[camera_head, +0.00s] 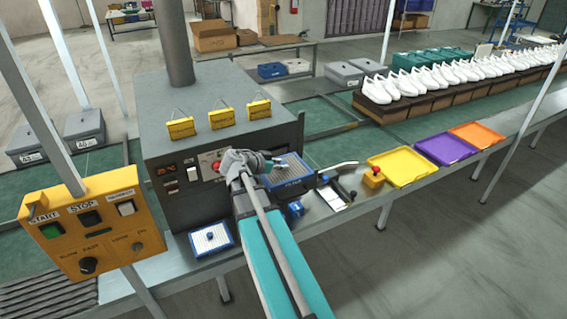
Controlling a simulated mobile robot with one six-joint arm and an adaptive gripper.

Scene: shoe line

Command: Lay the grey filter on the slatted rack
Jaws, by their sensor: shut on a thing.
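My gripper (269,164) is in front of the dark machine, at the end of my arm, and is shut. Its fingertips are at the left edge of a grey gridded panel (291,168), which looks like the grey filter. The panel shows at the top of a blue box-like frame with lettering on its front. I cannot tell whether it is lifted clear of the frame.
A white gridded, blue-edged plate (210,238) with a blue knob lies on the bench left of my arm. The machine (215,110) stands behind. Yellow (399,166), purple (446,149) and orange (478,135) trays line the right. The control box (92,229) is at left.

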